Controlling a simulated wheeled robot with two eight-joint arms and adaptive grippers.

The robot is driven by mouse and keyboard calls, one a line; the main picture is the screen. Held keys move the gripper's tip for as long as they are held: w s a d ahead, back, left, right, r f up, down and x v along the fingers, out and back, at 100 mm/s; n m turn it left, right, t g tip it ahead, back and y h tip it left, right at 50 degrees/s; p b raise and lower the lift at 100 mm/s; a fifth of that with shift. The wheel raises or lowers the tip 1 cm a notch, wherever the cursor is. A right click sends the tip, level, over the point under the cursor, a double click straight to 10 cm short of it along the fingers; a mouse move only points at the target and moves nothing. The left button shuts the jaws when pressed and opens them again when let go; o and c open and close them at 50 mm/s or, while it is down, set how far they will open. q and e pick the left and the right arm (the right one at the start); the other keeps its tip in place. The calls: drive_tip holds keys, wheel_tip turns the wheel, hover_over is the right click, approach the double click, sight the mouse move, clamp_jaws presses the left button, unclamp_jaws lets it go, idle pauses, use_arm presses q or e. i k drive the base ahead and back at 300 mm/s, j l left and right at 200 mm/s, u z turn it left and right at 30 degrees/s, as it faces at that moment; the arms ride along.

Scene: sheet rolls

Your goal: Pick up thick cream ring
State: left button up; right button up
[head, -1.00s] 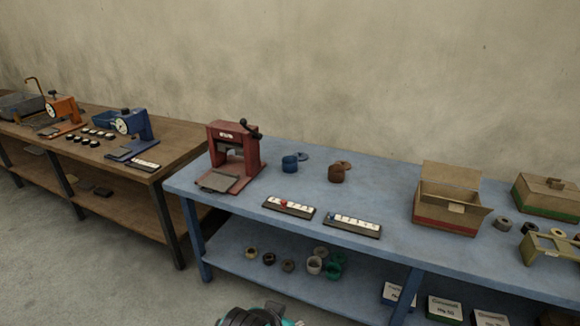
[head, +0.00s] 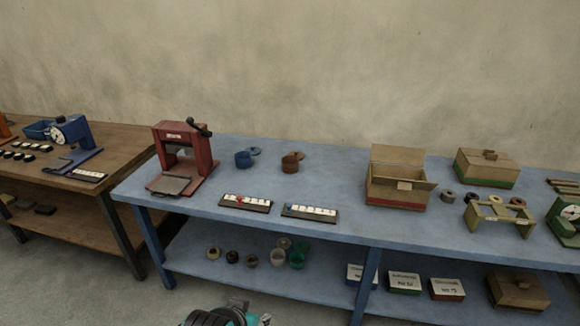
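Several small rings and cups lie on the lower shelf of the blue bench, too small to judge their thickness. A tan-cream ring (head: 214,253) is leftmost, with a dark ring (head: 232,256) and a brownish ring (head: 251,260) beside it. A pale cream cup-like piece (head: 278,257) stands next to green ones. I cannot tell for sure which is the thick cream ring. Neither gripper shows clearly. A black and teal part, which seems to be mine, shows at the bottom edge, well apart from the rings.
The blue bench (head: 340,185) carries a red press (head: 184,155), two label strips, an open cardboard box (head: 396,190), a green-banded box (head: 486,168), an olive stand (head: 499,217) and a few small rings. Boxes sit on the lower shelf's right. A wooden bench (head: 115,170) stands left.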

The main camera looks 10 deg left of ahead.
sight(492, 198)
drive_tip(key=i+l+u, duration=0.2)
drive_tip(key=l, duration=0.5)
drive_tip(key=i+l+u, duration=0.2)
drive_tip(key=l, duration=0.5)
drive_tip(key=i+l+u, duration=0.25)
drive_tip(key=l, duration=0.55)
drive_tip(key=i+l+u, duration=0.2)
drive_tip(key=l, duration=0.55)
drive_tip(key=l+u, duration=0.2)
drive_tip(key=l, duration=0.6)
drive_tip(key=k, duration=0.05)
